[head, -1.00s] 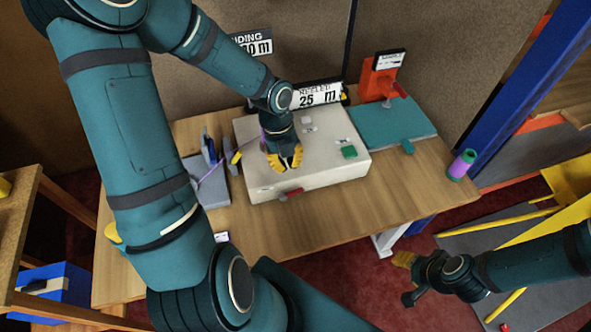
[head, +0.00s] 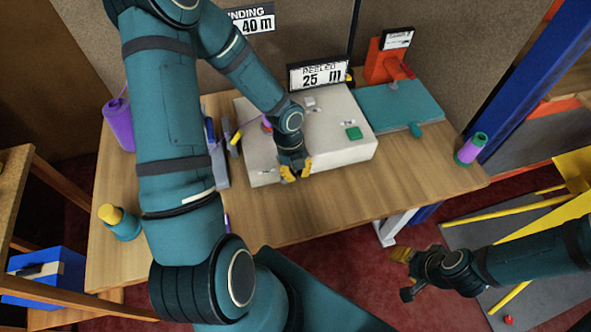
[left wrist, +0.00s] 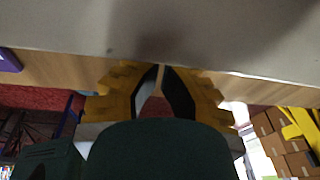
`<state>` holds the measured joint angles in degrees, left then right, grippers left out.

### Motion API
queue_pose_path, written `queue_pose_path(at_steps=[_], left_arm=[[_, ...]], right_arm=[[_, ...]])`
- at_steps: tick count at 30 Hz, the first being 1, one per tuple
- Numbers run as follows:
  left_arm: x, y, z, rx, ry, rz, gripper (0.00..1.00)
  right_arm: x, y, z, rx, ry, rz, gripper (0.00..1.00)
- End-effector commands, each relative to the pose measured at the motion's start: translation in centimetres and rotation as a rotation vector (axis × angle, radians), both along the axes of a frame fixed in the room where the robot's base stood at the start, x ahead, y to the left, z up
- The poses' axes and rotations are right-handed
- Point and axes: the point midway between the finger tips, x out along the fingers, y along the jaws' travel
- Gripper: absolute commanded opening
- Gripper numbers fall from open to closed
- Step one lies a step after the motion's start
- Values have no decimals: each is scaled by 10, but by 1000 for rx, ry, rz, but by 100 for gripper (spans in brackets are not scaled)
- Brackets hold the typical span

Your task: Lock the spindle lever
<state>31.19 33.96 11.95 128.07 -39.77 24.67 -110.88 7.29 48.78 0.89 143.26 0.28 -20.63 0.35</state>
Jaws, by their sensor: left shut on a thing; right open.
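The pale machine box (head: 345,120) sits on the wooden table, with a green button (head: 353,132) and a small grey block (head: 309,102) on top. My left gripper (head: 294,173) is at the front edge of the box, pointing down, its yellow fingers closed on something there. The red lever on the box's front is hidden behind these fingers. In the left wrist view the left gripper's fingers (left wrist: 161,72) are nearly together below the box's pale face, and what they hold is not visible. My right gripper (head: 405,275) is open and empty, off the table's front right.
A "REELED 25 m" display (head: 318,74) stands behind the box. A teal plate (head: 385,110) and an orange device (head: 385,65) are right of it. A green-purple spool (head: 471,149) stands at the table's right end, a purple roll (head: 118,125) at the left. The front tabletop is clear.

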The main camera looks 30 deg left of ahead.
Motion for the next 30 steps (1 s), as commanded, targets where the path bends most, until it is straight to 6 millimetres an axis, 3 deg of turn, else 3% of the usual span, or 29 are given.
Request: queue_pose_path(at_steps=[30], left_arm=[[6, -4, -16, 78, 95, 1, 0]], right_arm=[[-1, 0, -4, 0, 3, 2, 47]])
